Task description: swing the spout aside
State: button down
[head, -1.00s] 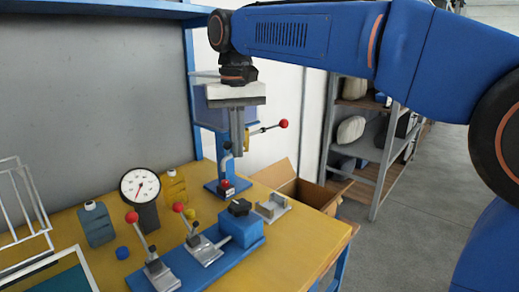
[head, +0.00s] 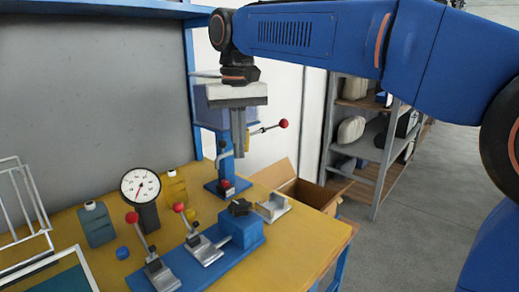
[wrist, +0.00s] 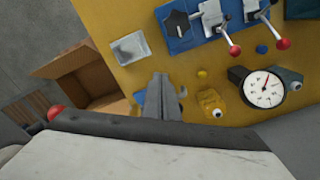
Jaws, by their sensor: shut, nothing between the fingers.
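A blue stand (head: 225,140) rises at the back right of the yellow bench. A short grey bent piece (head: 224,155) on it may be the spout; I cannot tell for sure. A lever with a red ball (head: 284,124) sticks out to the right beyond my gripper. My gripper (head: 238,155) points down, shut and empty, in front of the stand and hides part of it. In the wrist view my shut fingers (wrist: 161,80) hide most of the stand. Whether they touch it cannot be told. The red ball shows at lower left (wrist: 54,113).
A blue fixture (head: 190,268) with red-knobbed clamps lies in front. A dial gauge (head: 140,186), a yellow bottle (head: 174,188) and a blue-grey bottle (head: 98,225) stand left. A grey bracket (head: 273,208) and an open carton (head: 305,190) are right of the stand.

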notch_tip(320, 180, up, 7)
dwell(0.9)
jog(key=shift+s+d, duration=0.1)
jog(key=shift+d, duration=0.05)
